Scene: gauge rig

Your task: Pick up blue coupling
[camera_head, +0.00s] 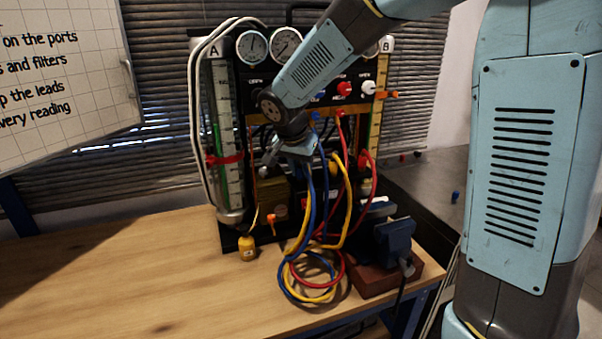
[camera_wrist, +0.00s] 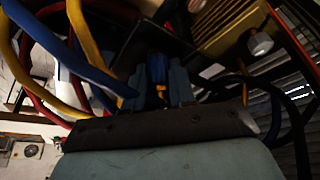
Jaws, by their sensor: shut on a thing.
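My gripper (camera_head: 297,150) is in front of the gauge rig (camera_head: 232,95), at the hoses below its ports. In the wrist view its two grey fingers (camera_wrist: 158,92) are closed on a blue coupling (camera_wrist: 156,68), which sits upright between them. In the head view the coupling is hidden by my wrist and the hoses. A blue hose (camera_head: 310,195) hangs down just below my gripper. I cannot tell whether it is joined to the coupling.
Yellow hoses (camera_head: 346,205) and red hoses (camera_head: 373,180) hang close beside my gripper and coil on the wooden bench (camera_head: 130,275). The bench's left side is clear.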

